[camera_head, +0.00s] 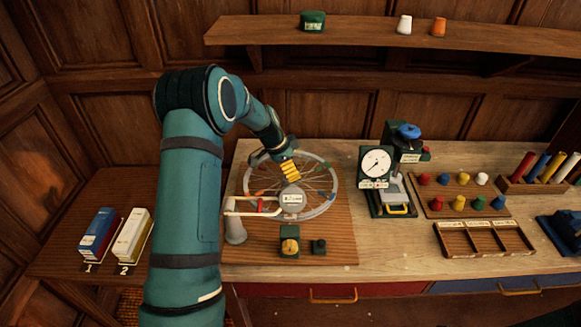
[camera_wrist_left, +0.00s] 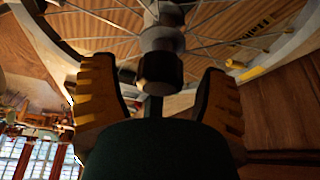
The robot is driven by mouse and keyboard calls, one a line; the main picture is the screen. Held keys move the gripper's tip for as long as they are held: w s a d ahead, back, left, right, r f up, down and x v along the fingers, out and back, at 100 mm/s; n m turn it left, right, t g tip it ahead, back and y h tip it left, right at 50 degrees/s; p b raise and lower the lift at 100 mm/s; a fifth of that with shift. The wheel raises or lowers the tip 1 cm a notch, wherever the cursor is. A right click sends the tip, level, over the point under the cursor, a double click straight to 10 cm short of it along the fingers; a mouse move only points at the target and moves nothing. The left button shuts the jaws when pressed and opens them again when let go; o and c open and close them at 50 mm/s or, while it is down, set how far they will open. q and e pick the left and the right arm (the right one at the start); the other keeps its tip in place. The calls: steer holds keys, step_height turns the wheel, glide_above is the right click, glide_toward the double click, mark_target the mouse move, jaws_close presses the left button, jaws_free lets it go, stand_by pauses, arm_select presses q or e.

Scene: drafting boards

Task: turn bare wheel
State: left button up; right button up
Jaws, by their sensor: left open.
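My left gripper (camera_head: 290,172), with yellow ribbed fingers, is over the wheel's spokes. In the left wrist view, the open left gripper (camera_wrist_left: 156,75) has a finger on each side of a dark axle end (camera_wrist_left: 160,71). Spokes (camera_wrist_left: 105,18) spread behind it. I cannot tell whether the fingers touch the axle. My right gripper is not in view.
Two boxes (camera_head: 132,235) stand at left. A shelf (camera_head: 370,32) runs above.

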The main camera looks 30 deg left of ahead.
arm_select(q)
jaws_close()
stand_by(0.4)
